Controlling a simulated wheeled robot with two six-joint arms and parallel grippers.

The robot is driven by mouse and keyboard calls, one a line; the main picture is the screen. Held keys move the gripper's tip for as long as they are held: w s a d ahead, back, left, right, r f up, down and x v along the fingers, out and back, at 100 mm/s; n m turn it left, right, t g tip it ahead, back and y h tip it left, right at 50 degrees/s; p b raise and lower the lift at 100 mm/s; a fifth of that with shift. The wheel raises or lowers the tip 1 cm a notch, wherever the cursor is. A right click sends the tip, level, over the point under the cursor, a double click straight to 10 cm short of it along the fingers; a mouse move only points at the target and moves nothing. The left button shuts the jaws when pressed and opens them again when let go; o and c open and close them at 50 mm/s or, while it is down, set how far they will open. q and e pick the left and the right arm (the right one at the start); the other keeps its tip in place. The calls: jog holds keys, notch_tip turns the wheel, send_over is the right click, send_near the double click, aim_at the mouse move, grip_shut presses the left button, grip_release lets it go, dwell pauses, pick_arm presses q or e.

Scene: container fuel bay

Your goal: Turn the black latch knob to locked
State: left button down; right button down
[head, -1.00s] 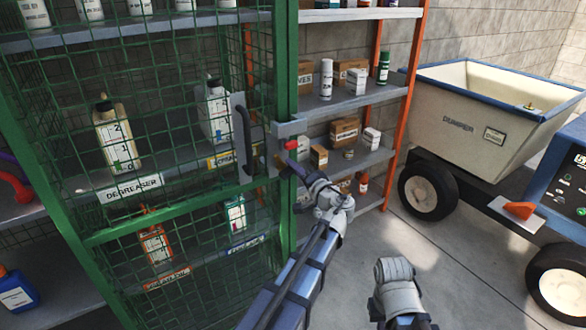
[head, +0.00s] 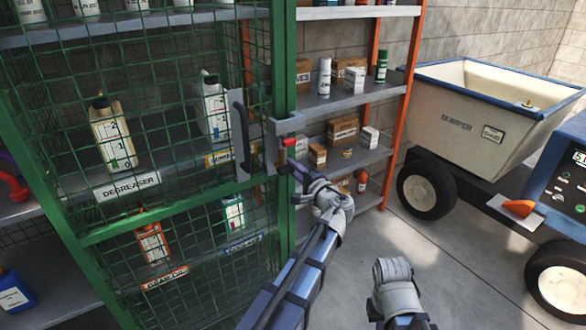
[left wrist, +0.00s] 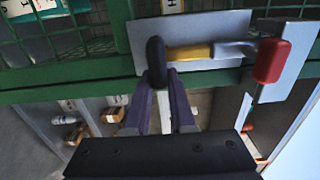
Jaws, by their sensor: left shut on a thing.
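The black latch knob (left wrist: 155,62) shows in the left wrist view at the left end of a yellow and silver rod (left wrist: 190,53), in front of a grey plate (left wrist: 190,28). My left gripper (left wrist: 164,82) is shut on this knob, its purple fingers reaching up from below in that view. In the head view my left gripper (head: 284,167) is at the green cage door's edge, just below a red knob (head: 289,141); the black knob is hidden there. The red knob also shows in the left wrist view (left wrist: 270,60), to the right of the rod. My right gripper is out of view.
The green mesh cage (head: 285,70) holds several bottles. A black door handle (head: 241,137) is left of my gripper. Orange-posted shelves (head: 345,105) with boxes stand behind. A dumper (head: 470,125) is at the right, with clear floor before it.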

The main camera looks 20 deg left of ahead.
pick_arm(q)
jog(key=c, duration=0.8)
grip_release()
jog(key=shift+o, duration=0.2)
jog(key=shift+d, duration=0.1)
jog(key=v, duration=0.7)
jog(key=shift+s+d, duration=0.25)
jog(key=shift+f, duration=0.15)
